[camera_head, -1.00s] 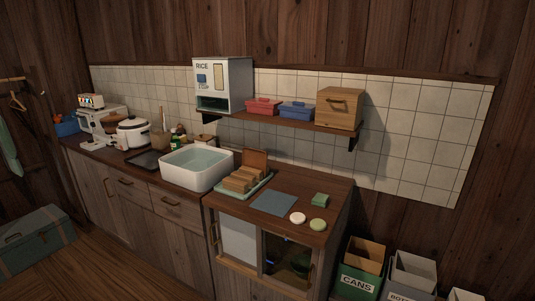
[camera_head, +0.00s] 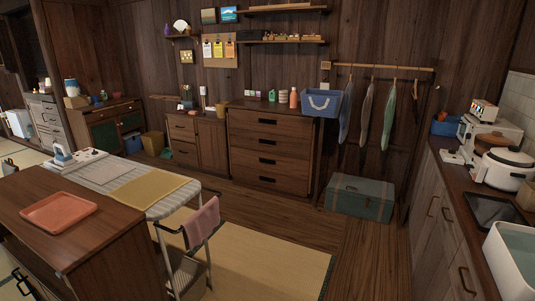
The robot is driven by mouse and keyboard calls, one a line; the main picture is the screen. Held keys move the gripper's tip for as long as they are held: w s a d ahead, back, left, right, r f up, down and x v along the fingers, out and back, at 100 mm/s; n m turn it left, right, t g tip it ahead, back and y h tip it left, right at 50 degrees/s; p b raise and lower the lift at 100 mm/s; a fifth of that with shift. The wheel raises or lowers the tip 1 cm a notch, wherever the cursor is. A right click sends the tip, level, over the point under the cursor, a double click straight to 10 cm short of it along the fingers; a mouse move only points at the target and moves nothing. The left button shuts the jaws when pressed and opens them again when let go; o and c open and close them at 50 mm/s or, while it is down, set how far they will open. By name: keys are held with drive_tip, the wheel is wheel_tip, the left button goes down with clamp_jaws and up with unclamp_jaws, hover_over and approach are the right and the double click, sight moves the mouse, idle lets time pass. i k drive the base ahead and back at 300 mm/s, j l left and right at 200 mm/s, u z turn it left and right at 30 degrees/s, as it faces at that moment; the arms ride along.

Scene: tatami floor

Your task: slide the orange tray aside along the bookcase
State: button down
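The orange tray (camera_head: 59,211) lies flat on the dark wooden top of a low bookcase (camera_head: 110,238) at the lower left. It looks empty, with a raised rim. Bare wood shows around it on the bookcase top. My gripper is not in this view, and nothing touches the tray.
An ironing board (camera_head: 150,203) with a yellow cloth and an iron (camera_head: 62,152) stands against the far side of the bookcase. A pink cloth (camera_head: 201,222) hangs from it. A green trunk (camera_head: 360,197) sits by the wall. Open floor lies at centre; a kitchen counter is at right.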

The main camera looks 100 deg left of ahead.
sight(59, 212)
drive_tip(key=u, duration=2.05)
